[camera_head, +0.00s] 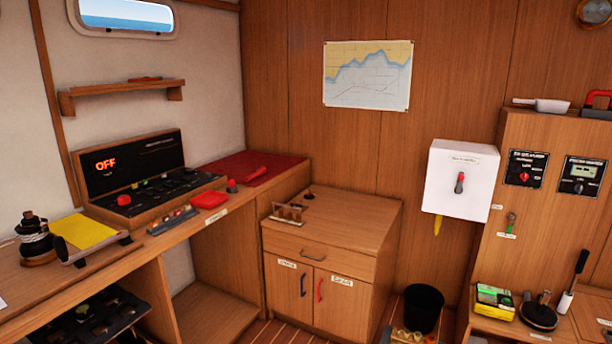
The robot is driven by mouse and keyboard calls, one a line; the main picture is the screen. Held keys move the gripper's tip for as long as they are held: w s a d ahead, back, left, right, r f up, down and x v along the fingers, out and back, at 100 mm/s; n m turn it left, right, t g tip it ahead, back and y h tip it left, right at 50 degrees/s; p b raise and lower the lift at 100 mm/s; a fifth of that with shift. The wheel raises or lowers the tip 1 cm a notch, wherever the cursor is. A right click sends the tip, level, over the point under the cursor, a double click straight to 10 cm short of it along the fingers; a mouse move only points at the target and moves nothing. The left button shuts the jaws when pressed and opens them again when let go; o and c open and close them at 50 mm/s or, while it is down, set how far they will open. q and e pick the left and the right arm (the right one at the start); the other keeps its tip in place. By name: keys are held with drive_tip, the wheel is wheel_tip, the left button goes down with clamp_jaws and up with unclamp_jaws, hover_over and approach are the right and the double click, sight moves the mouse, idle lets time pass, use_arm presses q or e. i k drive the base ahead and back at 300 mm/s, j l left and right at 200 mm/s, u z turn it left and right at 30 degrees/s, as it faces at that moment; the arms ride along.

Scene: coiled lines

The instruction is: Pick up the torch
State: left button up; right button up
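I cannot pick out a torch with certainty in the head view. A white object with a long black handle (575,280) stands tilted on the right-hand counter. Neither of my grippers is in view.
A long wooden counter on the left carries a control panel (134,162), a yellow sheet (84,232) and a red case (209,199). A wooden cabinet (340,235) stands in the corner, with a black bin (423,307) to its right. The cabinet top is mostly clear.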

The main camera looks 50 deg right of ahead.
sight(261, 171)
drive_tip(key=z, duration=1.3)
drive_tip(key=i, duration=0.2)
